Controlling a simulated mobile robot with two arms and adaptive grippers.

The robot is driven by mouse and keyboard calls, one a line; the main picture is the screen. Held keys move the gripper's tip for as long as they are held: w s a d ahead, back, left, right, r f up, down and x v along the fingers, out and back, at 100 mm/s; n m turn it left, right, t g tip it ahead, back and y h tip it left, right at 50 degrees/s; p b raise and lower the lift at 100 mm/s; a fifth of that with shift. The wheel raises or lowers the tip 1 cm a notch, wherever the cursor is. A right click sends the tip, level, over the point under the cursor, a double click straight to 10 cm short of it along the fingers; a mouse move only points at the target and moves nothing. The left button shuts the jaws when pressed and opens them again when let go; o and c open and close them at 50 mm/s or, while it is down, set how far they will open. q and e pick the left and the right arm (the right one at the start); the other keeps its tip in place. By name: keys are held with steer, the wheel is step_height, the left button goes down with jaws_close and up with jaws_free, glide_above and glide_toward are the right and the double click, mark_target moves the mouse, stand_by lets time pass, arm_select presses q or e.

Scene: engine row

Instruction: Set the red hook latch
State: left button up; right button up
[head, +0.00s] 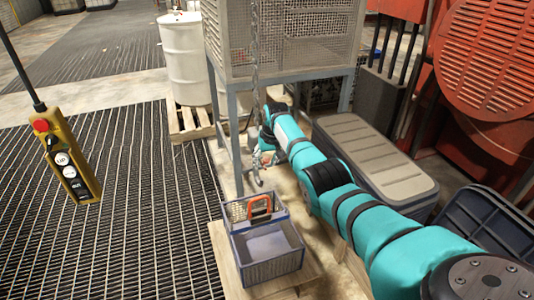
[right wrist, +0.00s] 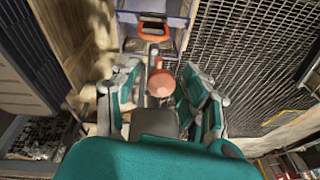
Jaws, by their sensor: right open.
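A metal hook (head: 257,176) hangs on a chain (head: 255,60) in front of the mesh cage. My right gripper (head: 264,157) is beside the hook, at the end of the teal arm from the right. In the right wrist view, its teal and grey fingers (right wrist: 160,92) stand apart on both sides of a rounded red part (right wrist: 161,82), which seems to belong to the hook. I cannot tell whether a finger touches it. The latch's position is too small to tell in the head view. My left gripper is out of view.
A blue-grey crate (head: 270,268) with an orange-handled item (head: 260,206) stands on a wooden pallet below the hook. A mesh cage (head: 300,35) rises behind. A grey lidded chest (head: 375,155) is right, and a yellow pendant (head: 68,155) hangs left over open grating.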

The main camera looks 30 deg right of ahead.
steer(key=v, duration=1.1)
steer(key=shift+r, duration=0.35)
steer(key=shift+s+f, duration=0.1)
